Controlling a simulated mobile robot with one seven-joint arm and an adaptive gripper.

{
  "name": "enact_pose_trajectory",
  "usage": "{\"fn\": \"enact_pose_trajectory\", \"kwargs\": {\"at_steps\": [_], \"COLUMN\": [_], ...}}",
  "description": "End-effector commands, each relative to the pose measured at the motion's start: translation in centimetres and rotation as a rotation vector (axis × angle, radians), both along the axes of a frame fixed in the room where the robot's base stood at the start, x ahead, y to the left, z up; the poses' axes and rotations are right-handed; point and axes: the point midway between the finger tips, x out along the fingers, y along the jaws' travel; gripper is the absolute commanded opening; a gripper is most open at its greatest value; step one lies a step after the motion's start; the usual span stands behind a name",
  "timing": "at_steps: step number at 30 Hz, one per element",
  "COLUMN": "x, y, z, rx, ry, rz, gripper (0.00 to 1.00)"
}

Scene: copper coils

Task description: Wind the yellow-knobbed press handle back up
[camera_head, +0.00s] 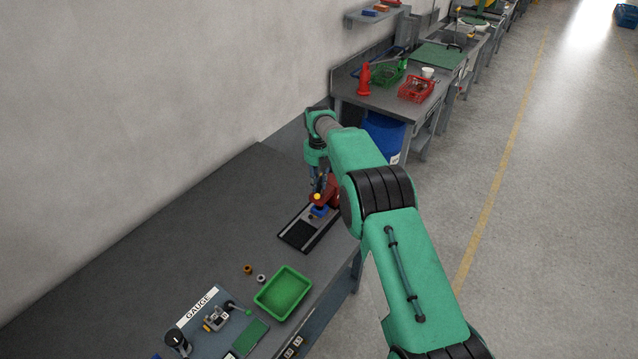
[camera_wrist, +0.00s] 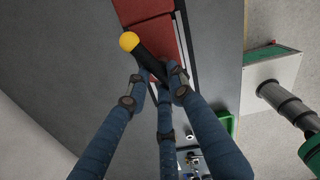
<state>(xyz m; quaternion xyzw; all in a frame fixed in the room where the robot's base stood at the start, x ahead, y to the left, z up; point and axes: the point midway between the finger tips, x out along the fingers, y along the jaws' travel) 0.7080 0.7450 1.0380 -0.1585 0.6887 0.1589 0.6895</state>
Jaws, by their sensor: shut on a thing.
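The red press (camera_head: 328,190) stands on a dark base plate (camera_head: 294,243) near the right edge of the bench, partly hidden by my arm. Its handle (camera_wrist: 150,62) is a dark bar ending in a yellow knob (camera_wrist: 129,42); the knob also shows in the head view (camera_head: 317,196). My gripper (camera_wrist: 160,78) is shut on the handle just below the knob, with its blue fingers around the dark bar. The gripper (camera_head: 319,182) is above the press in the head view. A blue piece (camera_head: 318,211) sits at the press, under the knob.
A green tray (camera_head: 283,293), two small rings (camera_head: 254,274) and a gauge board (camera_head: 208,318) lie nearer on the bench. The bench (camera_head: 150,250) is clear to the left of the press. A second bench (camera_head: 375,90) with a red bottle (camera_head: 363,80) stands beyond.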

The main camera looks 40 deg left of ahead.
Motion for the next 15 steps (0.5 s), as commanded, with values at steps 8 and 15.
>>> {"fn": "enact_pose_trajectory", "kwargs": {"at_steps": [8, 15], "x": [0.12, 0.12], "y": [-0.77, -0.55], "z": [-0.99, -0.67], "rx": [-0.013, -0.01], "ry": [0.007, 0.004], "rz": [-0.004, -0.004], "gripper": [0.31, 0.31]}}
